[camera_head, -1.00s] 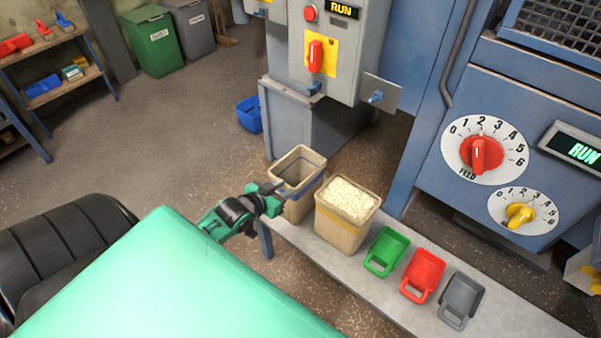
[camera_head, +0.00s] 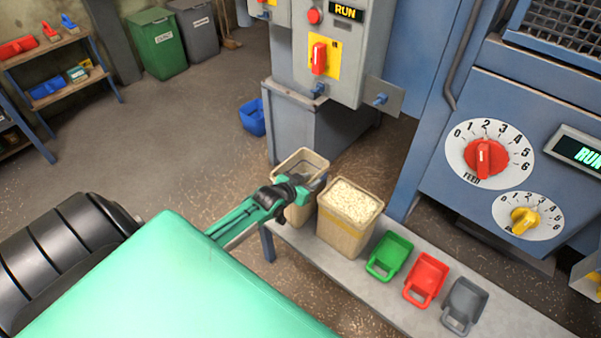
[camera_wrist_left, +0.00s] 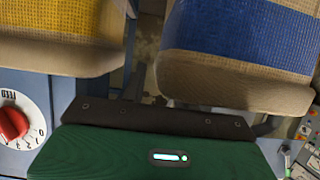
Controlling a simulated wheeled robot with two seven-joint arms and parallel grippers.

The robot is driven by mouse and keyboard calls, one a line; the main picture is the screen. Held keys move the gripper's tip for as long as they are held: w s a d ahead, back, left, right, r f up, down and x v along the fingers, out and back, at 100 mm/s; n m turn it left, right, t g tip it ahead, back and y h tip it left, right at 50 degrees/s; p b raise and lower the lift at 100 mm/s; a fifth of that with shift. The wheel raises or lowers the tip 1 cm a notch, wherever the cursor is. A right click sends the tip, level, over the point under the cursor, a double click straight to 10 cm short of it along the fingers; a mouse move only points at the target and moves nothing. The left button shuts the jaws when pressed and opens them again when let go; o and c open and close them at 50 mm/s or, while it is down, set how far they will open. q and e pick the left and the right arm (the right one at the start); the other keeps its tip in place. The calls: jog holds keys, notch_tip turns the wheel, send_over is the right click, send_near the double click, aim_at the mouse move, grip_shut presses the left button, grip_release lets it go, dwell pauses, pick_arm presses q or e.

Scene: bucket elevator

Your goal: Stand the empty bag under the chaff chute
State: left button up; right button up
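The empty bag (camera_head: 299,214) is tan and open-topped, standing upright at the left end of the grey bench. Its blue band shows in the left wrist view (camera_wrist_left: 245,42). My left gripper (camera_head: 307,186) is at this bag's near side, by its rim, partly covering it in the head view. Its fingers cannot be made out clearly, so I cannot tell whether they grip the bag. A full bag (camera_head: 345,230) of pale grain stands just to the right; its yellow band shows in the left wrist view (camera_wrist_left: 62,30). I cannot identify the chaff chute. My right gripper is not in view.
Green (camera_head: 390,256), red (camera_head: 427,279) and grey (camera_head: 465,305) scoops lie along the bench (camera_head: 385,306). A grey cabinet (camera_head: 335,125) stands behind the bags, with a blue bucket (camera_head: 253,117) on the floor to its left. The dial machine (camera_head: 440,180) stands at right.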

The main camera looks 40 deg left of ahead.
pick_arm(q)
jog(key=shift+w, duration=0.2)
grip_shut()
jog(key=shift+r, duration=0.1)
